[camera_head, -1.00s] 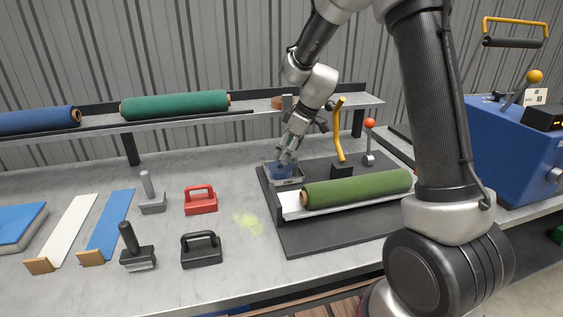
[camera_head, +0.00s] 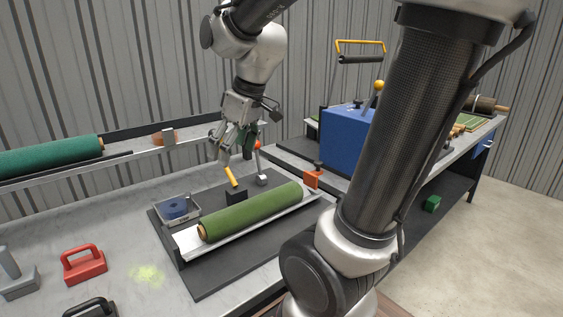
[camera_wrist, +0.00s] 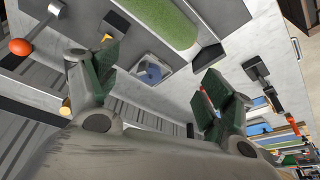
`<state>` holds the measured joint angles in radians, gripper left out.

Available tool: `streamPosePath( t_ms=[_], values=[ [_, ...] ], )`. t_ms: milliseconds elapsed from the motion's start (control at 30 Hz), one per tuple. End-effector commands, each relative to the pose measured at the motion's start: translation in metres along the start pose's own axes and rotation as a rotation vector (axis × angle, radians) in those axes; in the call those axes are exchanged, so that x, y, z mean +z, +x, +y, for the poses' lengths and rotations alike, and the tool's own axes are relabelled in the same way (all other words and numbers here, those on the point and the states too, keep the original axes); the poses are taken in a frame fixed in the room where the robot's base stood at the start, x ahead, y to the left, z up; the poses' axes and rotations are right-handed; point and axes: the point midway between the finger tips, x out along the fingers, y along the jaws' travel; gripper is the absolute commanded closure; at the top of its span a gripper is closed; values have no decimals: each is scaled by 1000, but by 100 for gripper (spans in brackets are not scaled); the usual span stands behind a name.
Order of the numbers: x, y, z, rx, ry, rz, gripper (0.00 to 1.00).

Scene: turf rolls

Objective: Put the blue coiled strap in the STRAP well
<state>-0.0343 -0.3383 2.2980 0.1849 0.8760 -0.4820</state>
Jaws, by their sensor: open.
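The blue coiled strap (camera_head: 174,208) sits in the small grey STRAP well (camera_head: 187,220) at the left end of the dark board. The strap (camera_wrist: 151,74) and the well also show in the wrist view, below and apart from my fingers. My gripper (camera_head: 232,148) is open and empty, raised behind the yellow-handled lever, to the right of the well. Its two green-padded fingers (camera_wrist: 160,92) stand wide apart in the wrist view.
A green turf roll (camera_head: 250,211) lies on a pale tray beside the well. A yellow lever (camera_head: 231,177) and a red-knobbed lever (camera_head: 259,160) stand close to my gripper. A red-handled tool (camera_head: 84,264) is at the left. The blue machine (camera_head: 345,138) is at the right.

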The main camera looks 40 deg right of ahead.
Motion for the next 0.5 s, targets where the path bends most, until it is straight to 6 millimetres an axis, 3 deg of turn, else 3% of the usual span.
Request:
streamPosePath(
  t_ms=[33, 100, 200, 333, 500],
  values=[
    [25, -15, -3, 30, 63, 9, 18],
    [57, -28, -6, 69, 159, 14, 18],
    [94, -38, -9, 115, 270, 22, 18],
    [121, -42, -11, 150, 362, 31, 18],
    [130, -44, -11, 164, 396, 34, 18]
  ],
)
